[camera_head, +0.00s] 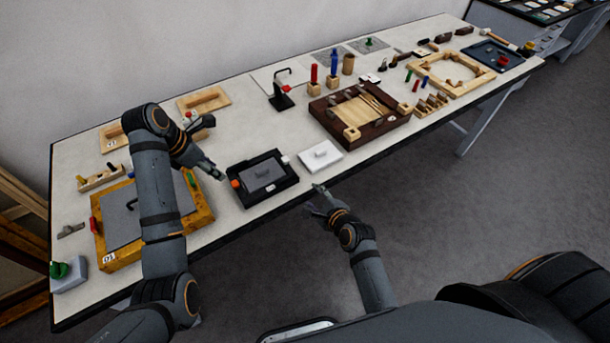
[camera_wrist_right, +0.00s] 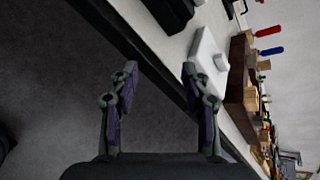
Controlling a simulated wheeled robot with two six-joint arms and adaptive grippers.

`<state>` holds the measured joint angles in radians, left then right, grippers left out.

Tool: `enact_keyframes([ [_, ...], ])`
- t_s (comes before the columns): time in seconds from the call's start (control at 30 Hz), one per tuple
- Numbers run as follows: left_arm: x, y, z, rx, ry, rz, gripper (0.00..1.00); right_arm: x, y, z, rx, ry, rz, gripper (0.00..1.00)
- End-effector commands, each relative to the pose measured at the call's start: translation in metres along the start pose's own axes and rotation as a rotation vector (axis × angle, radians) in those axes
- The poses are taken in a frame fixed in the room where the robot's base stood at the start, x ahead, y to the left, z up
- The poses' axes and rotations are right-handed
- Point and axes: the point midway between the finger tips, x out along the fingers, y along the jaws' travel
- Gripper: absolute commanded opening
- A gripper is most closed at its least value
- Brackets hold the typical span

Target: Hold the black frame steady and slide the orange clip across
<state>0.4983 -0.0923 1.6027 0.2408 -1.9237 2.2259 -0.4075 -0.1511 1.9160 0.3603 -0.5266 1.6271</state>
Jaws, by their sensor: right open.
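The black frame (camera_head: 270,191) lies near the table's front edge, with a grey plate (camera_head: 261,174) inside it. The orange clip (camera_head: 235,183) sits at the frame's left side; a small white piece (camera_head: 285,159) is at its right. My left gripper (camera_head: 218,174) is just beyond the frame's upper left corner, close to the orange clip; I cannot tell its opening or whether it touches. My right gripper (camera_head: 316,198) is open and empty, off the table's front edge, right of the frame. Its spread fingers show in the right wrist view (camera_wrist_right: 159,72), with the frame partly visible at the top (camera_wrist_right: 170,12).
A white plate with a knob (camera_head: 320,156) lies right of the black frame. A dark wooden tray (camera_head: 395,132) stands farther right. A wooden board with a grey panel (camera_head: 203,213) is at left, under my left arm. A black stand (camera_head: 282,100) is behind.

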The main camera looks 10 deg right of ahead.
Motion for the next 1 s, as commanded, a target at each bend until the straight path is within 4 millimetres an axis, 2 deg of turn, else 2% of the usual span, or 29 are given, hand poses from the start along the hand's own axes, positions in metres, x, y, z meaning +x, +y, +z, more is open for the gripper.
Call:
enact_keyframes([
  [0.03, 0.000, 0.000, 0.000, 0.000, 0.000, 0.000, 0.38, -0.006, -0.025, 0.018, 0.144, -0.039, -0.036, 0.47],
  [0.1, 0.000, 0.000, 0.000, 0.000, 0.000, 0.000, 0.38, -0.007, -0.040, 0.033, 0.357, -0.081, -0.044, 0.47],
  [0.2, 0.000, 0.000, 0.000, 0.000, 0.000, 0.000, 0.38, -0.002, -0.049, 0.044, 0.601, -0.119, -0.026, 0.47],
  [0.33, 0.000, 0.000, 0.000, 0.000, 0.000, 0.000, 0.38, 0.003, -0.054, 0.052, 0.805, -0.145, -0.002, 0.47],
  [0.47, 0.000, 0.000, 0.000, 0.000, 0.000, 0.000, 0.38, 0.005, -0.056, 0.056, 0.888, -0.154, 0.010, 0.47],
  [0.67, 0.000, 0.000, 0.000, 0.000, 0.000, 0.000, 0.38, 0.011, -0.056, 0.057, 0.897, -0.154, 0.012, 0.47],
  [0.77, 0.000, 0.000, 0.000, 0.000, 0.000, 0.000, 0.38, 0.026, -0.057, 0.059, 0.896, -0.155, 0.011, 0.47],
  [1.0, 0.000, 0.000, 0.000, 0.000, 0.000, 0.000, 0.38, 0.075, -0.060, 0.065, 0.893, -0.154, 0.011, 0.47],
])
